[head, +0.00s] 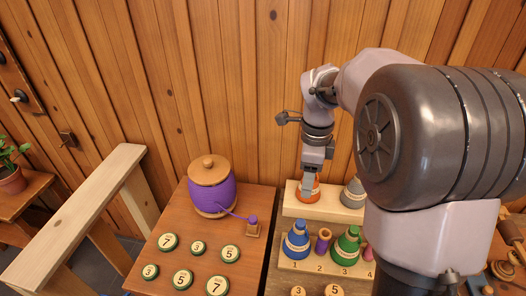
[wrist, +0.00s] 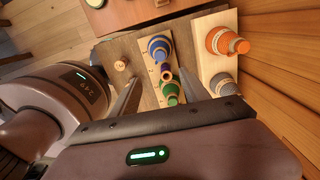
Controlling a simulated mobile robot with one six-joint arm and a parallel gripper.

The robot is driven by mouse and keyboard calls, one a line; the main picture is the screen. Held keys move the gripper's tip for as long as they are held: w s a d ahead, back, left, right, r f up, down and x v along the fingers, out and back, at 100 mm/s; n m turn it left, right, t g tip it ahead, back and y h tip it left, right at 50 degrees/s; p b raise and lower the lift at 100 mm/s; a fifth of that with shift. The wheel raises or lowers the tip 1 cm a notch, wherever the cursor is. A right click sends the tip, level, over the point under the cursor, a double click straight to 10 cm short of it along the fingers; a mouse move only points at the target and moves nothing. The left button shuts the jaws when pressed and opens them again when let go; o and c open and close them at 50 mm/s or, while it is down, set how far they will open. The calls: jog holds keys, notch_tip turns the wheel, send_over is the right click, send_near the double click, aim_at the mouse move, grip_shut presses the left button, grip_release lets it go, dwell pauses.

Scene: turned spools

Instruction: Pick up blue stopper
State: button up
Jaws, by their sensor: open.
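The blue stopper (head: 296,241) is a stepped cone, upright at the left end of the near row on a pale numbered wooden rack, above the number 1. It also shows in the wrist view (wrist: 158,47), beyond the fingertips. My gripper (head: 307,190) is behind and above it in the head view, its fingers overlapping the orange stopper (head: 314,183). In the wrist view my gripper (wrist: 159,76) has its two fingers spread apart, with nothing held between them. The fingers are apart from the blue stopper.
A small purple spool (head: 323,241), a green stopper (head: 346,246) and a pink one (head: 367,253) stand right of the blue stopper. A grey stopper (head: 354,192) stands on the rear step. A purple jar (head: 211,190) and several numbered discs (head: 182,279) are on the left.

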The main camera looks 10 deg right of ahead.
jog(key=b, duration=0.5)
send_over(301, 222)
jog(key=shift+m, duration=0.3)
jog(key=f, duration=1.2)
jog(key=shift+s+a+f, duration=0.1)
jog(key=shift+a+f, duration=0.15)
jog(key=shift+f, duration=0.1)
jog(key=f+b, duration=0.1)
jog(key=f, duration=0.2)
jog(key=f+b, duration=0.1)
jog(key=f, duration=0.1)
jog(key=shift+d+f+b, duration=0.15)
jog(key=shift+d+b, duration=0.1)
jog(key=shift+b, duration=0.1)
grip_shut()
